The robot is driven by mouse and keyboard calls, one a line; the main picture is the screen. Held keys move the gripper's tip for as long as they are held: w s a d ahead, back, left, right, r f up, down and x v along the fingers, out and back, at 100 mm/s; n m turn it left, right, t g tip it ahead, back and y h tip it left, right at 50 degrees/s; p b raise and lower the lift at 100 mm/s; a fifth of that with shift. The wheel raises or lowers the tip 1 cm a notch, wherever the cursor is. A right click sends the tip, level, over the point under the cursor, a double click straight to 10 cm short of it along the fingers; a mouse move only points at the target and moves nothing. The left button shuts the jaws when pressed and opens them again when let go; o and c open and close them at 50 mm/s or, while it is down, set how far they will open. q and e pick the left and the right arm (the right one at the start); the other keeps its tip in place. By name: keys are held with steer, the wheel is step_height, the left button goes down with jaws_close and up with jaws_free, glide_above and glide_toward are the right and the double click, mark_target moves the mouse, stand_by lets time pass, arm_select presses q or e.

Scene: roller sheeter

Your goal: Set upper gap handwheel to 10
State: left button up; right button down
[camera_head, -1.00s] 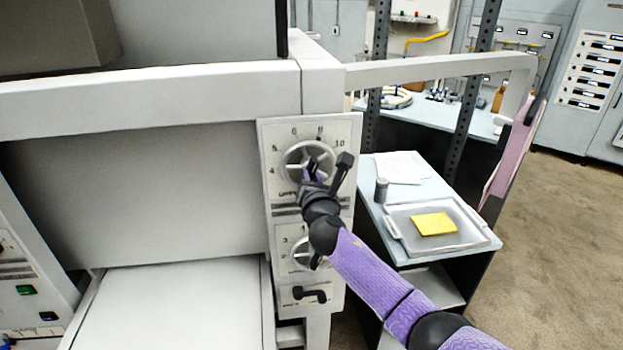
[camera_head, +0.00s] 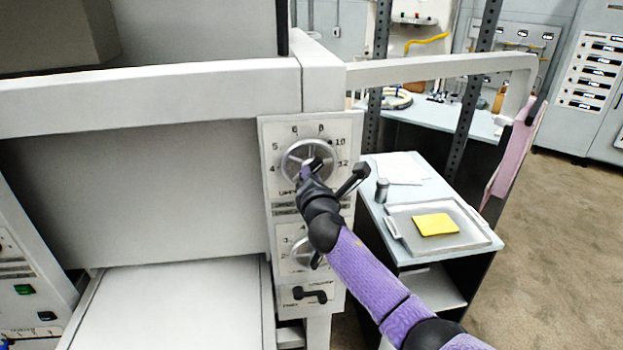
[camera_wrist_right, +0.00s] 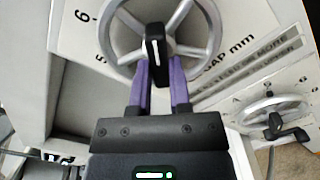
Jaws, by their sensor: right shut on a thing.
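The upper gap handwheel (camera_head: 310,141) is a silver ring on a pale panel, with printed numbers around it up to 12. In the right wrist view the handwheel (camera_wrist_right: 211,25) has spokes and a black centre grip (camera_wrist_right: 155,45) with a white line. My right gripper (camera_head: 312,172) is at the wheel's centre. In the right wrist view its purple fingers (camera_wrist_right: 159,72) are shut on the black grip, one on each side. The gripper hides the dial's lower part, and I cannot read which number the white line points to. My left gripper is not in view.
A lower handwheel (camera_head: 301,252) sits below on the panel (camera_head: 268,200), partly behind my right arm, with a black handle (camera_head: 309,295) under it. A side table at right holds a tray (camera_head: 470,243) with a yellow slab (camera_head: 435,224) and a grey cylinder (camera_head: 382,190).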

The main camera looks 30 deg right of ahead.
steer(key=shift+m, duration=1.5)
steer(key=c, duration=0.6)
jaws_free()
steer(key=shift+o, duration=0.2)
steer(key=shift+s, duration=0.1)
steer(key=v, duration=0.9)
steer(key=shift+s+a+b, duration=0.25)
steer(key=shift+s+b, duration=0.1)
